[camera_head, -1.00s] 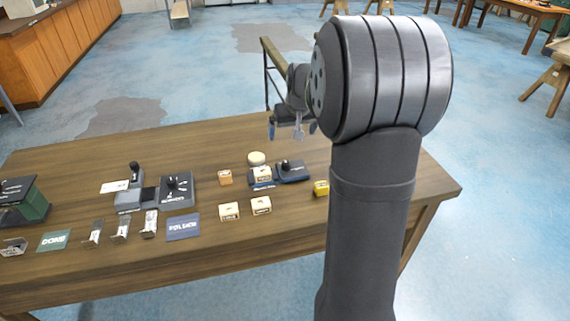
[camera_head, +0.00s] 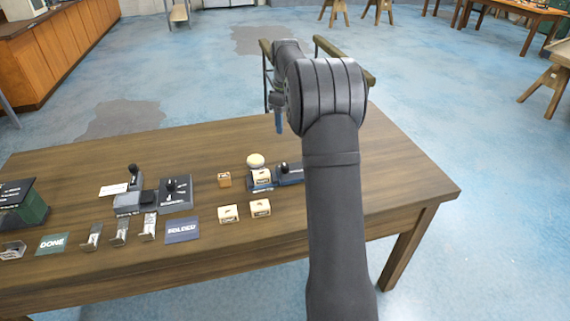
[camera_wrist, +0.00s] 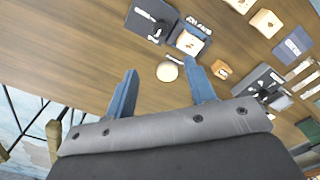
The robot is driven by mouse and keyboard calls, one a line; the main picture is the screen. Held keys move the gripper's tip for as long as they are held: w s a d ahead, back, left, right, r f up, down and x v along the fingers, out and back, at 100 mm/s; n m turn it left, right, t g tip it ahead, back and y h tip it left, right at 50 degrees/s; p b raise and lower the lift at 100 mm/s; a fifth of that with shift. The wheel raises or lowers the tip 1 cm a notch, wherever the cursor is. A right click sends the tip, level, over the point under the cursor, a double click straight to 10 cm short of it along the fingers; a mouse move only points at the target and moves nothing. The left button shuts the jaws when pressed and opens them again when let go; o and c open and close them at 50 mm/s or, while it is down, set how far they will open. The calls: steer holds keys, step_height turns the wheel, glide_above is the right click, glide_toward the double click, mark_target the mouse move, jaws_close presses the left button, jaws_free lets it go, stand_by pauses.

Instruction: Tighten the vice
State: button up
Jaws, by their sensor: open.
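A dark blue fixture (camera_head: 290,178) with a black knob, which looks like the vice, sits right of the middle of the table; its label is too small to read. A pale wooden block (camera_head: 261,175) sits at its left end. In the wrist view the knob part (camera_wrist: 150,22) is at the top and the block (camera_wrist: 189,43) is right of it. In the head view my gripper (camera_head: 279,115) is above the table's far edge, beyond the fixture; my arm covers the fixture's right end.
A round cream disc (camera_head: 256,160) lies just behind the block. Small wooden blocks (camera_head: 228,213) stand in front and to the left. A second dark fixture (camera_head: 175,188) with a black knob, silver pieces (camera_head: 121,232) and labelled mats (camera_head: 182,229) fill the left. The table's back is clear.

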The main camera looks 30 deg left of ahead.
mark_target(285, 165)
step_height(285, 165, down, 17)
steer(key=shift+f, duration=0.15)
stand_by(0.4)
steer(key=shift+c, duration=0.4)
steer(key=c, duration=0.9)
